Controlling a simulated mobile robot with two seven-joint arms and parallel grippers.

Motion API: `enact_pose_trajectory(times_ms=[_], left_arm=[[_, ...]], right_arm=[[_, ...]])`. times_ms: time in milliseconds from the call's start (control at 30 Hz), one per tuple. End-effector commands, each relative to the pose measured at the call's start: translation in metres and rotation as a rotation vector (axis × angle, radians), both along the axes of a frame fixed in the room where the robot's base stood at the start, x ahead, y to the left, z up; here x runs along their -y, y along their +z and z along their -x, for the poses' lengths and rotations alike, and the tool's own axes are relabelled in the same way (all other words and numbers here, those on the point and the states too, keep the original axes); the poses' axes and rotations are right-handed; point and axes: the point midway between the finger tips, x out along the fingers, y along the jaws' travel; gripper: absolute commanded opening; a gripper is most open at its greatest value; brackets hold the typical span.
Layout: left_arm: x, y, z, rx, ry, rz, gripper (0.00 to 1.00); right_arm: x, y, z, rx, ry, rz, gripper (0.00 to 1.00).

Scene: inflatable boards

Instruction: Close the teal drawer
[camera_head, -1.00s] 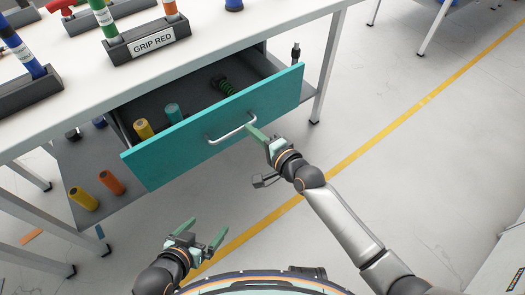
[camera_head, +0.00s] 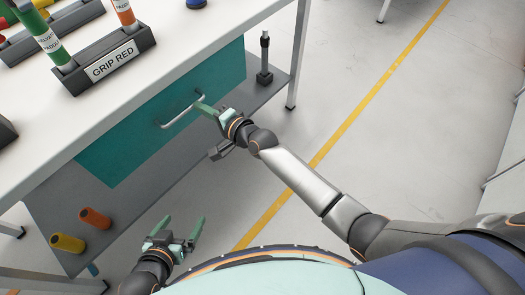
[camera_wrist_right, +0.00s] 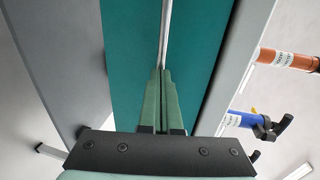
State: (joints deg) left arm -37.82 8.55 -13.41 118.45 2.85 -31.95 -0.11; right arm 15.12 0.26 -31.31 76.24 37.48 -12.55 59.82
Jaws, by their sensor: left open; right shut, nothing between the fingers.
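The teal drawer (camera_head: 150,128) is under the white workbench, its front in line with the bench and no open interior showing. Its silver bar handle (camera_head: 182,111) is on the front. My right gripper (camera_head: 203,108) is shut and empty, its green fingertips at the handle's right end. In the right wrist view the teal front (camera_wrist_right: 120,60) fills the middle, and the shut fingers (camera_wrist_right: 165,75) point at the handle (camera_wrist_right: 166,30); I cannot tell whether they touch it. My left gripper (camera_head: 183,226) is open and empty, low in the head view, away from the drawer.
The white bench top (camera_head: 215,45) holds a rack labelled GRIP RED (camera_head: 105,68). A grey lower shelf (camera_head: 150,185) carries a yellow cylinder (camera_head: 67,243), an orange cylinder (camera_head: 95,218) and a black stand (camera_head: 265,65). Floor is clear to the right.

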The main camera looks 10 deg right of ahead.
Motion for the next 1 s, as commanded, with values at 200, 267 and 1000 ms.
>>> enact_pose_trajectory(times_ms=[200, 267, 1000], left_arm=[[0.0004, 0.0026, -0.0048, 0.010, 0.000, 0.001, 1.00], [0.0006, 0.0025, -0.0045, 0.010, -0.001, 0.001, 1.00], [0.0021, 0.0059, 0.0020, -0.007, -0.003, 0.003, 1.00]], right_arm=[[-0.0003, 0.0005, -0.0004, 0.001, 0.000, -0.001, 0.00], [-0.0006, 0.0010, -0.0007, 0.002, 0.000, -0.001, 0.00], [-0.0020, 0.0085, 0.0025, 0.005, -0.001, -0.005, 0.00]])
